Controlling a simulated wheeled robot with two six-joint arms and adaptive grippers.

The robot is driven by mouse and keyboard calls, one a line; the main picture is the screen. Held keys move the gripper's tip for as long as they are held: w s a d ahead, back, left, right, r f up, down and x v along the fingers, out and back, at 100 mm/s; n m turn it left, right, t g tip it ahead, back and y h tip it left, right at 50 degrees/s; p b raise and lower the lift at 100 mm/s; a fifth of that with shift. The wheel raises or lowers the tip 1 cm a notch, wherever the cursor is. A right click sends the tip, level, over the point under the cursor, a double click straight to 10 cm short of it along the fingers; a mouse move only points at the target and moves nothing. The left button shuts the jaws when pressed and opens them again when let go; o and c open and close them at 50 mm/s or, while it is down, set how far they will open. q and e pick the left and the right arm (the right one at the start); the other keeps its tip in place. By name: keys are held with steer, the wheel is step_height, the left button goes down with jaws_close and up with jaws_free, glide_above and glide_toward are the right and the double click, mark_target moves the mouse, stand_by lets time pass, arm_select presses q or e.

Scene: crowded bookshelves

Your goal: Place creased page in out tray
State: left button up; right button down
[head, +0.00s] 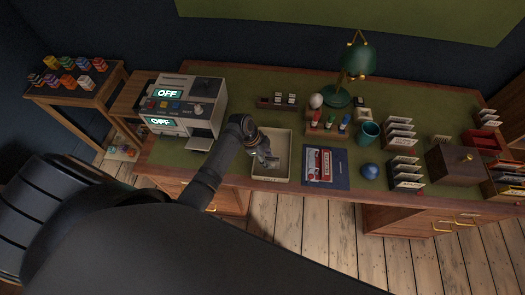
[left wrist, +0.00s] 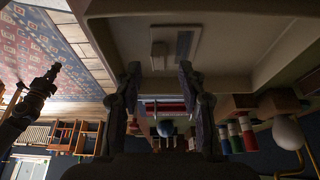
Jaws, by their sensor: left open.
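A cream open tray (head: 284,170) with a small label on its front stands on the green desktop, left of the blue book. My left gripper (head: 270,161) is over this tray, its fingers open and apart with nothing between them. In the left wrist view the gripper (left wrist: 158,75) faces the tray (left wrist: 110,40). A pale flat rectangle (left wrist: 190,47) shows on the tray's floor; I cannot tell whether it is the creased page. A dark jointed arm (left wrist: 30,108), likely my right one, shows at the left there; its gripper's state is unclear.
A grey machine (head: 185,105) with two OFF displays stands left of the tray. A blue book (head: 325,167) lies close on its right, then a blue ball (head: 370,171) and a teal cup (head: 368,134). A green lamp (head: 357,60) and card racks (head: 400,135) stand farther right.

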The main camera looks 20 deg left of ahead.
arm_select(q)
steer(key=v, duration=0.8)
steer(key=shift+r+b, duration=0.3)
steer(key=shift+r, duration=0.05)
steer(key=shift+a, duration=0.1)
